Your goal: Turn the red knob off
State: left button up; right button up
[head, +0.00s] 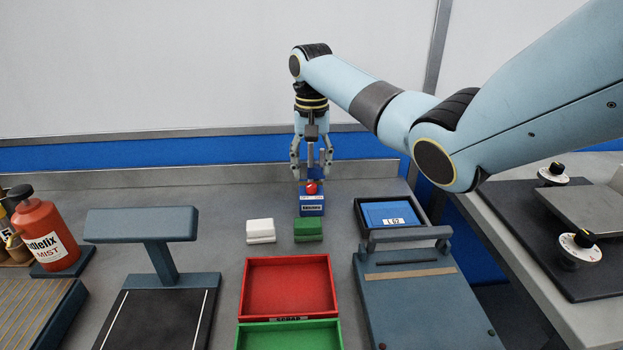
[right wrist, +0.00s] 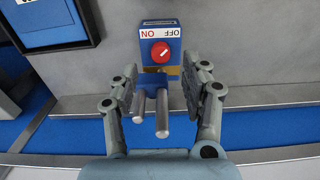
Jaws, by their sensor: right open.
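The red knob (head: 311,188) sits on a small blue box (head: 312,208) near the back of the bench. In the right wrist view the knob (right wrist: 160,52) has a pale diagonal mark, with ON and OFF labels on the box (right wrist: 150,33) above it. Which label the mark stands for is hard to tell. My right gripper (head: 312,175) points down over the back of the box, fingers apart. My left gripper is not in view.
A white block (head: 260,230) and a green block (head: 308,228) lie in front of the box. A red tray (head: 242,290), a green tray (head: 240,336) and a dark tray with a blue plate (head: 360,215) are nearby. A red bottle (head: 42,225) stands left.

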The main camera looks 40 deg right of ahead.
aim_at(312, 185)
notch_tip(312, 185, up, 8)
jog(key=shift+f, duration=0.25)
dwell(0.5)
